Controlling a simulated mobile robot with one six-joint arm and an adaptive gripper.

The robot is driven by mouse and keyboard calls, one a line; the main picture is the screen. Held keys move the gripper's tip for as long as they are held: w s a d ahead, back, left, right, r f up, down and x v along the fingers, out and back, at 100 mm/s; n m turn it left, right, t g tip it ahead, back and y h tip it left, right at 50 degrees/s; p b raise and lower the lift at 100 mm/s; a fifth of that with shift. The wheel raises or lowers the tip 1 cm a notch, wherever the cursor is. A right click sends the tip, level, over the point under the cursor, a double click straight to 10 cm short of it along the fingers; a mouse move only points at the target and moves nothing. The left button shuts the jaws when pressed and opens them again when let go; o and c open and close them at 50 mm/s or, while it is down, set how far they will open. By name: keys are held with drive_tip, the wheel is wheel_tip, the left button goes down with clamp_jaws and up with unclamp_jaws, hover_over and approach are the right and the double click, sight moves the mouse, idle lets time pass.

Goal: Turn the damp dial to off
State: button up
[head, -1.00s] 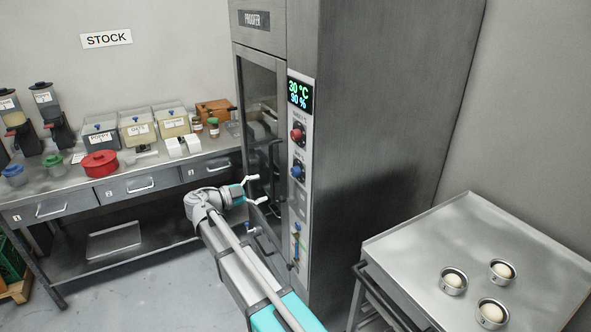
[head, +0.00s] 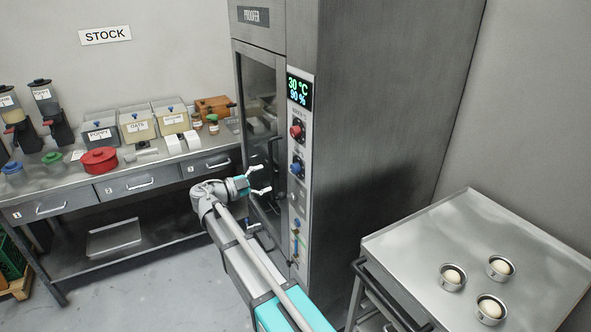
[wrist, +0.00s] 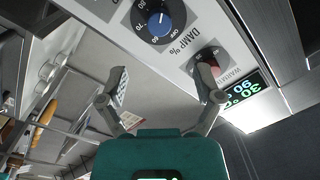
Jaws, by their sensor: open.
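My gripper (head: 261,179) is open and empty, just left of the panel and apart from the dial. In the wrist view my gripper (wrist: 160,80) has its two fingers spread, with the dial beyond them.
A red dial (head: 296,131) sits above the blue one, under a display (head: 299,91) reading 30 °C and 90 %. The proofer's glass door (head: 262,110) is left of the panel. A metal table (head: 400,240) with dough cups stands right; a stocked bench (head: 75,200) stands left.

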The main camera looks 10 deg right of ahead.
sight(292, 169)
drive_tip(key=x, duration=1.1)
drive_tip(key=shift+a, duration=0.1)
drive_tip(key=c, duration=1.2)
drive_tip(key=shift+o, duration=0.2)
